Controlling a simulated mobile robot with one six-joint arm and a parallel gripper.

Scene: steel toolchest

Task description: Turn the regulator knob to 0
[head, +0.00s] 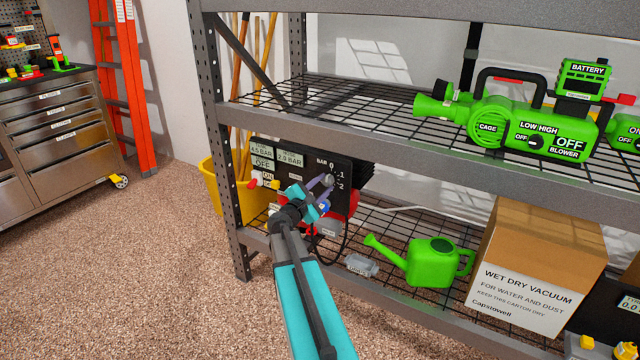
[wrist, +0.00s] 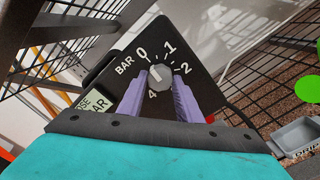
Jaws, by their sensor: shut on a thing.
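The regulator knob (wrist: 160,77) is a grey round dial on a black panel (head: 301,165), with a BAR scale of 0, 1, 2 and 4 visible around it. A pale mark on the knob's upper-left side points roughly towards the 0; its exact angle is hard to tell. My gripper (wrist: 161,85) has its two purple fingers on either side of the knob and is shut on it. In the head view my gripper (head: 322,185) reaches the panel's right side, partly covering the scale. The panel's displays appear to read 4.5 BAR and 2.0 BAR.
The panel stands on the lower wire shelf, below a shelf with a green blower (head: 520,122). A red-and-white lever (head: 262,181) is left of my gripper. A watering can (head: 431,262) and carton (head: 535,265) stand to the right. A yellow bucket (head: 222,192) is at left.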

